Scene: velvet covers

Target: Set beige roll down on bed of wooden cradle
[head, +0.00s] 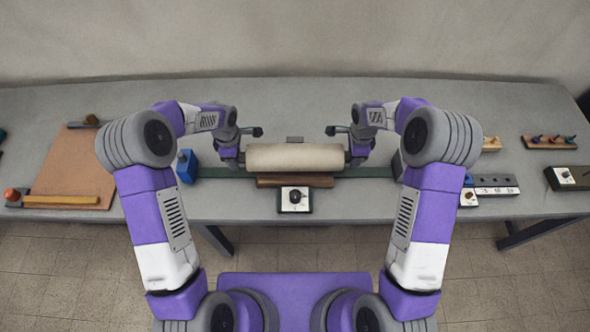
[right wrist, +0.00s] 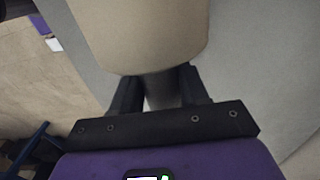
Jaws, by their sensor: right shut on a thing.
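The beige roll (head: 295,157) lies level between my two grippers, above or just behind the brown wooden cradle (head: 295,181). The roll hides most of the cradle, and I cannot tell whether they touch. My right gripper (head: 354,156) is at the roll's right end. In the right wrist view the roll (right wrist: 145,35) fills the top, and the right gripper's fingers (right wrist: 160,85) are shut on the grey stub at its end. My left gripper (head: 236,156) is at the roll's left end; its fingers are too hidden to read.
A small box with a dark knob (head: 295,199) stands in front of the cradle. A blue block (head: 186,166) is left of my left gripper. A brown board (head: 70,165) lies at the left. A numbered grey block (head: 495,185) and a peg rack (head: 550,142) stand at the right.

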